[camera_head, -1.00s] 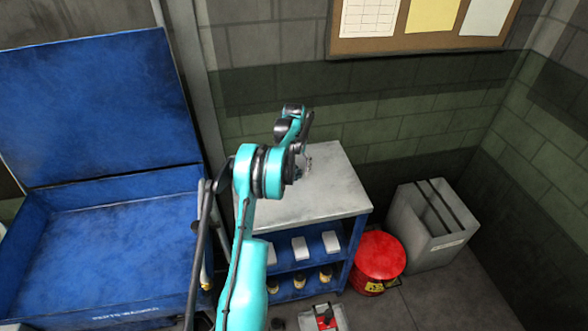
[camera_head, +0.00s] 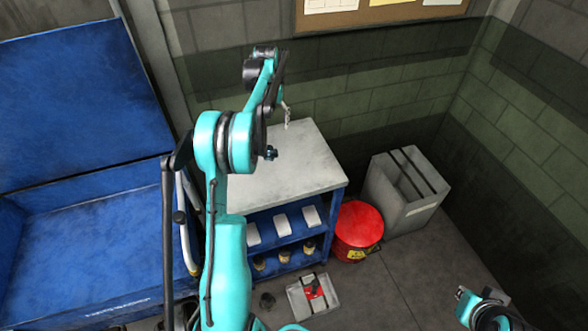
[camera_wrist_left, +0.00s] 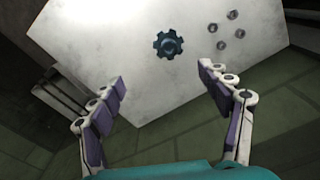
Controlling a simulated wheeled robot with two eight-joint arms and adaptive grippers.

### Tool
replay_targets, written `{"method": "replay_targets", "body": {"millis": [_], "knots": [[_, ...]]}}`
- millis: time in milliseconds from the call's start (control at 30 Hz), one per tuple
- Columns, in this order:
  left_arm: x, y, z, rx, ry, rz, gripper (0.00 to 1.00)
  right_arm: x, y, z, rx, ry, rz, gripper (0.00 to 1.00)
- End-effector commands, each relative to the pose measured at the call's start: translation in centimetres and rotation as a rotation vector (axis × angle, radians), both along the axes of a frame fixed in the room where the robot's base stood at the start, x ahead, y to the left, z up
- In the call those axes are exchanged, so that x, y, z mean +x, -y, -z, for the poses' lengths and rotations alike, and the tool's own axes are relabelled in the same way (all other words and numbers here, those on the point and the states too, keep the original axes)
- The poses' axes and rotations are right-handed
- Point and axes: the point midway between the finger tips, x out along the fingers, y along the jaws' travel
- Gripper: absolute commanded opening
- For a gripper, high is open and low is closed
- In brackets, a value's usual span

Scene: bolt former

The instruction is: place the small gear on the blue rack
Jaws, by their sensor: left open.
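The small gear (camera_wrist_left: 168,43) is dark teal and lies on a pale top surface, seen in the left wrist view. In the head view a small dark object (camera_head: 270,153) beside my left arm looks like it. The blue rack (camera_head: 336,205) has a pale top (camera_head: 308,165) and blue shelves below. My left gripper (camera_wrist_left: 162,76) is open and empty, its fingers apart, above the top with the gear beyond the fingertips. In the head view it (camera_head: 286,115) is small, over the rack's far edge. A teal and black part of my right arm shows at the lower right; its fingers cannot be made out.
Several small grey round parts (camera_wrist_left: 225,30) lie right of the gear. White boxes (camera_head: 282,222) and small jars sit on the shelves. A red can (camera_head: 357,230) and a grey bin (camera_head: 408,195) stand to the right. A large open blue case (camera_head: 80,250) is at left.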

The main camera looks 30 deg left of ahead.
Motion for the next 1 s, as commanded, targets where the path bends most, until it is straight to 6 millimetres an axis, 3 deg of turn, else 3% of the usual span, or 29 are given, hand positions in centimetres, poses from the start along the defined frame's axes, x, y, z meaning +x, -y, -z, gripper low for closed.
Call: {"method": "replay_targets", "body": {"millis": [200, 333, 467, 700, 900, 1000], "knots": [[-2.8, 9.4, -6.8, 0.052, 0.11, 0.106, 0.77, 0.0, 0.0, 0.0, 0.0, 0.0, 0.0, 0.0], [-6.0, 15.0, -9.6, 0.08, 0.189, 0.173, 0.77, 0.0, 0.0, 0.0, 0.0, 0.0, 0.0, 0.0], [-10.2, 20.1, -11.0, 0.104, 0.269, 0.238, 0.77, 0.0, 0.0, 0.0, 0.0, 0.0, 0.0, 0.0], [-19.2, 27.8, -10.0, 0.13, 0.421, 0.356, 0.77, 0.0, 0.0, 0.0, 0.0, 0.0, 0.0, 0.0], [-24.9, 31.5, -6.8, 0.137, 0.528, 0.431, 0.77, 0.0, 0.0, 0.0, 0.0, 0.0, 0.0, 0.0], [-26.4, 32.4, -5.5, 0.138, 0.56, 0.453, 0.77, 0.0, 0.0, 0.0, 0.0, 0.0, 0.0, 0.0]]}}
